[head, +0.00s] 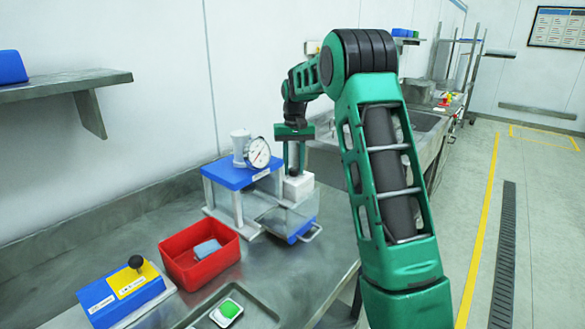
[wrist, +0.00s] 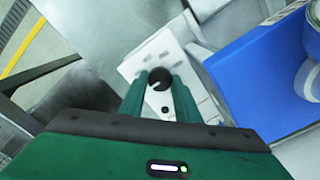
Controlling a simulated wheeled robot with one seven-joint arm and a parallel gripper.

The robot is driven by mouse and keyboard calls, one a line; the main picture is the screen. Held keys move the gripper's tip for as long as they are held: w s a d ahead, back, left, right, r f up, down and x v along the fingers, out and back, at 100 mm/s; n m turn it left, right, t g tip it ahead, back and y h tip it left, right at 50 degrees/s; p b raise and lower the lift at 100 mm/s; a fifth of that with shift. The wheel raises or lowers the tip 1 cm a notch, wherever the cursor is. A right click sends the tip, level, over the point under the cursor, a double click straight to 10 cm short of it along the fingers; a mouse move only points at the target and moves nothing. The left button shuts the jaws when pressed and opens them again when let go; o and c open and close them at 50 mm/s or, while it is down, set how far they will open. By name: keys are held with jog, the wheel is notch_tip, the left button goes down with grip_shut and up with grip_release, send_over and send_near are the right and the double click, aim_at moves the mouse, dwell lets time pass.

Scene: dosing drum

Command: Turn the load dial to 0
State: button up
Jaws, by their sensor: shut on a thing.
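My gripper (wrist: 160,84) points down over a white block (head: 298,187) at the right side of the blue-topped stand (head: 232,174). In the wrist view its two green fingers are closed on a round black knob (wrist: 160,77) on the white block's top face. A small dark dot (wrist: 165,110) shows on the block between the fingers. I cannot read any numbers or a pointer on the knob. In the head view the knob is hidden behind my gripper. A round white gauge (head: 258,152) stands on the blue top; its reading is too small to tell.
A clear-sided box with a blue base (head: 300,236) sits below the block. A red bin (head: 200,254) holds a grey-blue item. A blue and yellow box (head: 122,292) with a black ball knob is at the front left. A tray (head: 262,318) holds a green item.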

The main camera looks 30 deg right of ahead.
aim_at(293, 168)
jog(key=shift+a, duration=0.15)
jog(key=o, duration=1)
jog(key=shift+o, duration=0.2)
notch_tip(293, 168, up, 11)
jog(key=shift+w+f, duration=0.15)
jog(key=shift+f, duration=0.05)
jog(key=s+a+r, duration=0.1)
jog(key=s, duration=1.1)
jog(key=s+a+f, duration=0.2)
jog(key=s+f, duration=0.2)
jog(key=s, duration=0.7)
jog(key=s+a+f+m, duration=0.1)
jog(key=s+f, duration=0.3)
jog(key=s, duration=0.8)
jog(key=s+a+f, duration=0.3)
jog(key=s+f, duration=0.1)
jog(key=s, duration=0.8)
jog(key=shift+a+m, duration=0.2)
jog(key=shift+m, duration=0.1)
